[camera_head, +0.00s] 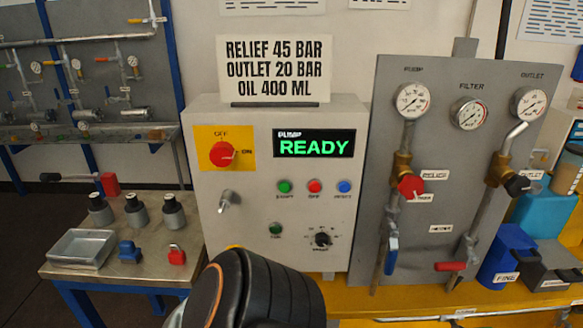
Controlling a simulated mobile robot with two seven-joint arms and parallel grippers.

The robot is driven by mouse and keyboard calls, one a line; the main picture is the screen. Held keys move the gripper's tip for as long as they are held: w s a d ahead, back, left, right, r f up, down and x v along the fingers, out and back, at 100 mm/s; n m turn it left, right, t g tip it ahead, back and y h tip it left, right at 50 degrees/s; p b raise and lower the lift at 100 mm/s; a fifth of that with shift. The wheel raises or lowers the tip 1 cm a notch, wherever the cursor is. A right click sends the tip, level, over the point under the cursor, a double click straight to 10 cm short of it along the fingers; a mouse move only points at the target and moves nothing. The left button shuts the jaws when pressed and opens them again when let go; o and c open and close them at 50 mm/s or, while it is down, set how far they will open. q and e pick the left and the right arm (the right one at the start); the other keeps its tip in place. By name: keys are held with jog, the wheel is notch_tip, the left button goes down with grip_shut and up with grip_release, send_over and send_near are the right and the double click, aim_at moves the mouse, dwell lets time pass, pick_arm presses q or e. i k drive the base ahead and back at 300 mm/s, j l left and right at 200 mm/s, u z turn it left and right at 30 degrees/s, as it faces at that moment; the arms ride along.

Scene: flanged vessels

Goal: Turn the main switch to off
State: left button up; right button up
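The main switch (222,154) is a red rotary knob on a yellow plate (242,134) at the upper left of the grey pump control box. OFF is printed above the knob and ON to its right. The pale mark on the knob points right, toward ON. The pump display (315,144) is lit green and reads READY. Neither gripper shows in the head view. A dark rounded link of my arm stands at the bottom middle, in front of the box's lower edge, and does not cover the switch.
A silver latch (228,200), several coloured buttons and a black dial (322,240) are on the box (265,250). A gauge panel (440,240) with valves stands to the right. A small table (150,265) with cylinders and a tray (82,248) stands left. Space before the switch is clear.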

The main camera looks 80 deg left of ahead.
aim_at(221, 154)
jog(key=u, duration=2.65)
